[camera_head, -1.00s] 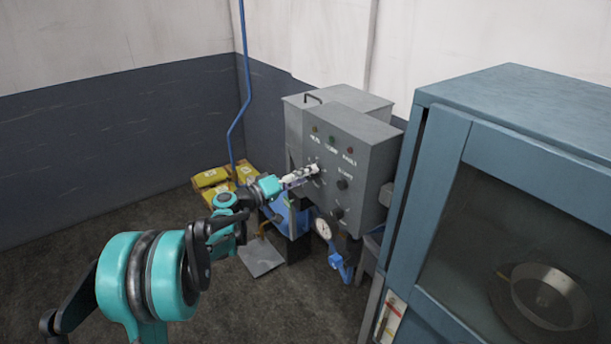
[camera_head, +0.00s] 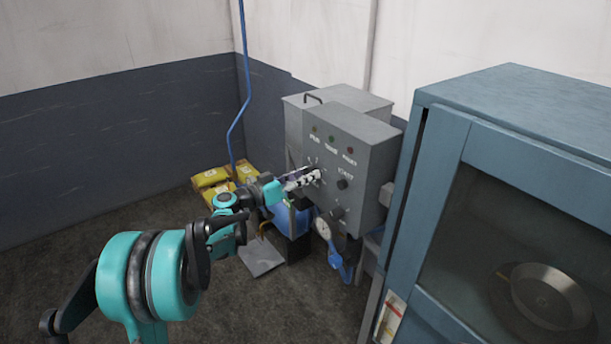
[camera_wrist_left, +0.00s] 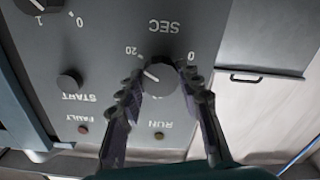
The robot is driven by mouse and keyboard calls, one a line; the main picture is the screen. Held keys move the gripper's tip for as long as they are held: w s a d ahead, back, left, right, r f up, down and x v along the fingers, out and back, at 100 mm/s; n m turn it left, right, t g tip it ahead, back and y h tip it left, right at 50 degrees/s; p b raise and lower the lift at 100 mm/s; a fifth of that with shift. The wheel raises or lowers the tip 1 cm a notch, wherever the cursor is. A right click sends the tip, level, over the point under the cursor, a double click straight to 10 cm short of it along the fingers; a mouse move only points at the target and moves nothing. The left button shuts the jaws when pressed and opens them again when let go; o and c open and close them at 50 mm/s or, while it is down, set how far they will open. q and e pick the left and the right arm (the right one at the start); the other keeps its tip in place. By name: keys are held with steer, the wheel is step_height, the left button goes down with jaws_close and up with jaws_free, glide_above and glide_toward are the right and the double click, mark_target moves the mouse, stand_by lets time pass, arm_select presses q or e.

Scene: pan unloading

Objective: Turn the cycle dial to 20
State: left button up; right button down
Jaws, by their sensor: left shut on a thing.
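The cycle dial is a dark round knob (camera_wrist_left: 158,80) on the grey control panel. In the left wrist view the panel appears upside down, with SEC printed above the dial and 20 and 0 at its upper left and upper right. A short white mark on the dial points to the upper left, towards the 20. My left gripper (camera_wrist_left: 164,74) has its fingers on both sides of the dial, shut on it. In the head view the left gripper (camera_head: 316,176) reaches the panel front and hides the dial. My right gripper is not in view.
The grey control box (camera_head: 365,160) also carries a START knob (camera_head: 342,184), a lower knob (camera_head: 337,213) and several lamps. A blue cabinet (camera_head: 450,150) with a window stands close on the right. Yellow bags (camera_head: 210,178) lie on the floor behind the arm.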

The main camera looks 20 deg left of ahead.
arm_select(q)
steer(key=shift+f, duration=0.1)
stand_by(0.4)
steer(key=o, duration=1.2)
steer(key=shift+c, duration=0.2)
steer(key=v, duration=1.2)
